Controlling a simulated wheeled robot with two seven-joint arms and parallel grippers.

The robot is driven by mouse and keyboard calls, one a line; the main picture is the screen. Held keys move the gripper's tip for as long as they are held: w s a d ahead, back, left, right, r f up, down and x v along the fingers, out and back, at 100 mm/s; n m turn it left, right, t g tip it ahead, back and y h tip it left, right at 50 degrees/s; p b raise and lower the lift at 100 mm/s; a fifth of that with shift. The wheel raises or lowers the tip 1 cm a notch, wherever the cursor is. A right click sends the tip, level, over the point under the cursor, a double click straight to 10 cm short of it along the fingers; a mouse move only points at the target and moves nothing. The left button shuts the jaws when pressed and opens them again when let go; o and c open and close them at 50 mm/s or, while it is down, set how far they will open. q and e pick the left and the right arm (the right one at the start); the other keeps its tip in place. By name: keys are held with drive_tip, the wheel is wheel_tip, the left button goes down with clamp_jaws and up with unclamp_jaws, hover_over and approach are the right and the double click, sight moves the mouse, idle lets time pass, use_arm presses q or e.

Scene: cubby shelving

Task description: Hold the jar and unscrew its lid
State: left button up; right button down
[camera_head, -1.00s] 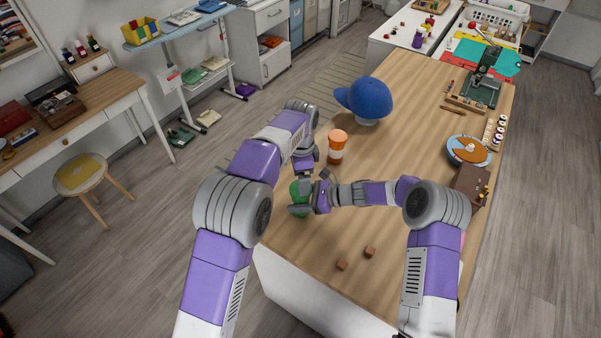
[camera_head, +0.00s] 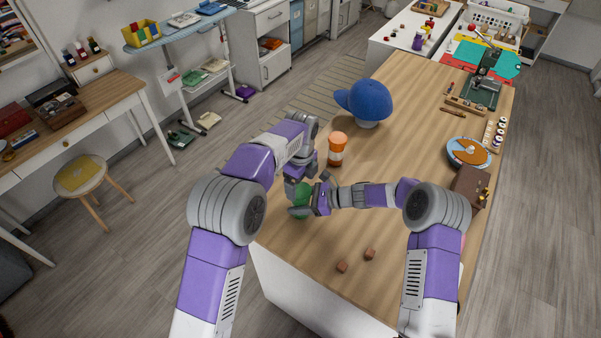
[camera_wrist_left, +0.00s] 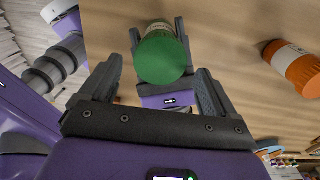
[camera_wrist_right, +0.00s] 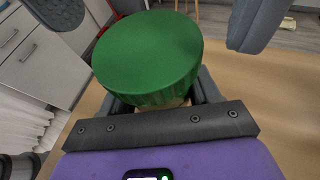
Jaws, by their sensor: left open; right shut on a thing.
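The jar has a round green lid (camera_wrist_right: 148,55) and a pale labelled body, part of which shows in the left wrist view (camera_wrist_left: 158,26). In the head view the green lid (camera_head: 303,197) is partly hidden by my grippers near the table's left edge. My right gripper (camera_wrist_right: 158,97) is shut on the jar's body, below the lid. My left gripper (camera_wrist_left: 160,78) is open, its fingers apart on either side of the lid. Its fingers also show at the top corners of the right wrist view, apart from the lid.
An orange-and-white bottle (camera_head: 337,148) stands close behind the grippers. A blue cap (camera_head: 366,99) on a stand is farther back. Two small brown cubes (camera_head: 369,252) lie in front. A plate (camera_head: 469,151) and brown box (camera_head: 470,184) are at the right. The table's middle is clear.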

sight(301, 203)
use_arm(q)
drive_tip(key=shift+f, duration=1.3)
drive_tip(key=c, duration=1.1)
drive_tip(key=n, duration=0.5)
drive_tip(key=shift+n, duration=0.4)
drive_tip(key=n, duration=0.4)
drive_tip(key=o, duration=1.2)
